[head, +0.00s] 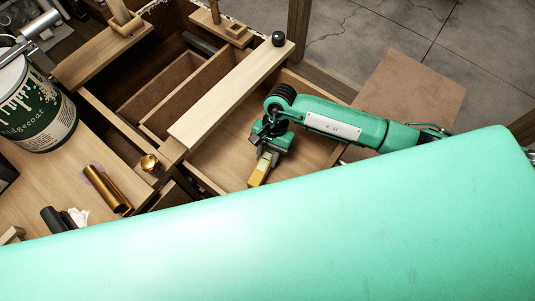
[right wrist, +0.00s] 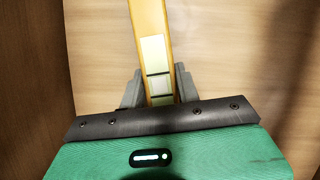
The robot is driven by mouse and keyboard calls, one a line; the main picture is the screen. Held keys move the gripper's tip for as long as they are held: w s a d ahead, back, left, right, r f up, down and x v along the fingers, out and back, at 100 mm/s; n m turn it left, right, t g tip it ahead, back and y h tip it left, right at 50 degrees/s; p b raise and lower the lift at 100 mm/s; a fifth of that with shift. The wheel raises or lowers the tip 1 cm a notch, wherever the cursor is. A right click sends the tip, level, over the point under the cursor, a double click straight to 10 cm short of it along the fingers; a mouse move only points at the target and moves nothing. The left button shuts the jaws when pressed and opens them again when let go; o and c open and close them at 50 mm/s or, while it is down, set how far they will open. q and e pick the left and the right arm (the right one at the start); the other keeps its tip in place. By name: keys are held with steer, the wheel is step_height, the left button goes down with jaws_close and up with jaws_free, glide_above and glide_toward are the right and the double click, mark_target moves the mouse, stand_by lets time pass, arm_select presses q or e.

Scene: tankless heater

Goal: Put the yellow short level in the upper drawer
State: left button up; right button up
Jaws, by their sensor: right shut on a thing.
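The yellow short level (head: 261,169) is held in my right gripper (head: 268,150), over the inside of an open wooden drawer (head: 222,160). In the right wrist view the level (right wrist: 150,45) stands out between the two grey fingers of the gripper (right wrist: 159,88), with its pale vial window facing the camera. The fingers are shut on it. Wooden drawer surfaces (right wrist: 230,50) fill the background there; whether the level touches the drawer floor I cannot tell. My left gripper is not in view.
A green can (head: 40,110), a brass cylinder (head: 107,188) and a black cylinder (head: 55,218) stand or lie on the worktop at left.

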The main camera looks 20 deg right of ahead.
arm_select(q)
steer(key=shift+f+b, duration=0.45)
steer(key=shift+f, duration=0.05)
arm_select(e)
steer(key=shift+f, duration=0.5)
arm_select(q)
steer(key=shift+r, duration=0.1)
arm_select(e)
steer(key=o, duration=1.3)
steer(key=shift+r, duration=0.1)
steer(key=shift+c, duration=0.2)
steer(key=shift+w+d+r, duration=0.1)
steer(key=shift+r, duration=0.15)
steer(key=p+v, duration=0.3)
steer(key=v, duration=0.5)
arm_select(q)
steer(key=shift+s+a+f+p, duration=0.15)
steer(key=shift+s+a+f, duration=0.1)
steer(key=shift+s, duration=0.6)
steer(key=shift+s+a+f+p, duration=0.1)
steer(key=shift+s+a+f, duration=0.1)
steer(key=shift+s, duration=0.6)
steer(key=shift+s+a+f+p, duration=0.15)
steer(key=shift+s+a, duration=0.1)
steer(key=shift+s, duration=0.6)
arm_select(e)
steer(key=shift+v, duration=2.6)
